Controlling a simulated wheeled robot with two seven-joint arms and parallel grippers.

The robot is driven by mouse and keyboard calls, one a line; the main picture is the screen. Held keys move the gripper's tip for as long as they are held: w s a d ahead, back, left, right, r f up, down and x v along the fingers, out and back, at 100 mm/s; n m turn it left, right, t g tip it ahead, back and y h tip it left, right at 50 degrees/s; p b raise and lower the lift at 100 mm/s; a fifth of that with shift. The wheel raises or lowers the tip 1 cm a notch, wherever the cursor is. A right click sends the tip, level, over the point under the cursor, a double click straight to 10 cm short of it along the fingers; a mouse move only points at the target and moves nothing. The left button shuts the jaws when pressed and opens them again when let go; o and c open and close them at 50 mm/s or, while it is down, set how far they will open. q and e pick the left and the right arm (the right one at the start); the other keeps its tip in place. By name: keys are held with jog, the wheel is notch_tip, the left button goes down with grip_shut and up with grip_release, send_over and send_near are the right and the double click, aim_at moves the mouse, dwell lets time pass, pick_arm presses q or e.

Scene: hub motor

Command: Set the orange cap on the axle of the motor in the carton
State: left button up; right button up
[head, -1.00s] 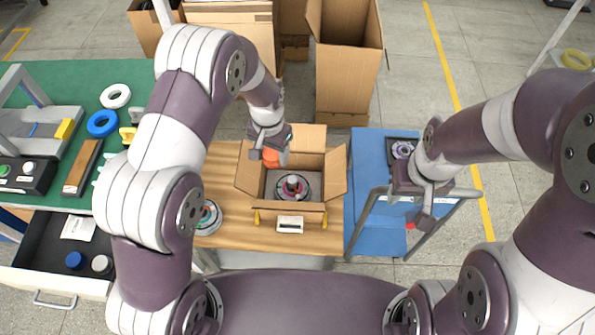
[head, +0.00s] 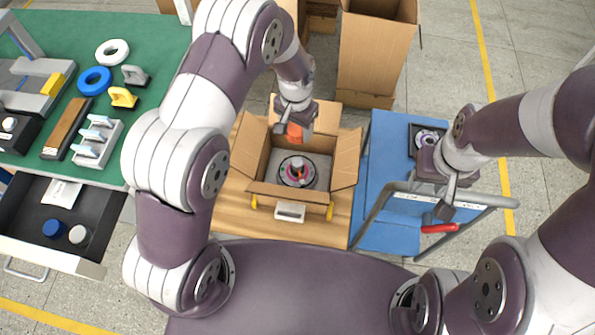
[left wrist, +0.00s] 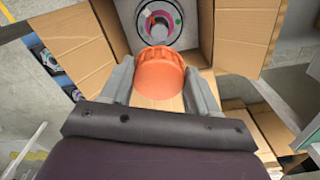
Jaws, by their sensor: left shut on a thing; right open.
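The orange cap (head: 296,131) is held in my left gripper (head: 297,124), above the back part of the open carton (head: 243,150). In the left wrist view the cap (left wrist: 160,78) sits between both fingers of the left gripper (left wrist: 160,85). The motor (head: 297,172) lies in the carton, its axle pointing up; in the left wrist view the motor (left wrist: 158,20) is beyond the cap. The cap is apart from the axle. My right gripper (head: 444,205) is open and empty, over the blue cart by its handle.
The carton stands on a wooden table (head: 225,205) with its flaps spread open. A blue cart (head: 375,180) with another motor (head: 427,137) stands on the right. An open drawer (head: 30,205) and a green bench (head: 150,60) are on the left. Tall cartons (head: 370,60) stand behind.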

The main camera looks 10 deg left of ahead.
pick_arm(q)
jog(key=b, duration=0.2)
send_over(296, 163)
notch_tip(296, 163, down, 6)
jog(key=r, duration=0.1)
notch_tip(296, 163, down, 10)
jog(key=shift+r+p, duration=0.1)
jog(key=shift+p, duration=0.65)
jog(key=shift+f, duration=0.3)
pick_arm(e)
jog(key=shift+f, duration=0.8)
pick_arm(q)
jog(key=shift+f, duration=0.1)
pick_arm(e)
jog(key=shift+f, duration=0.1)
pick_arm(q)
jog(key=o, duration=0.6)
jog(key=shift+f, duration=0.1)
jog(key=o, duration=0.4)
pick_arm(e)
jog(key=shift+w, duration=0.1)
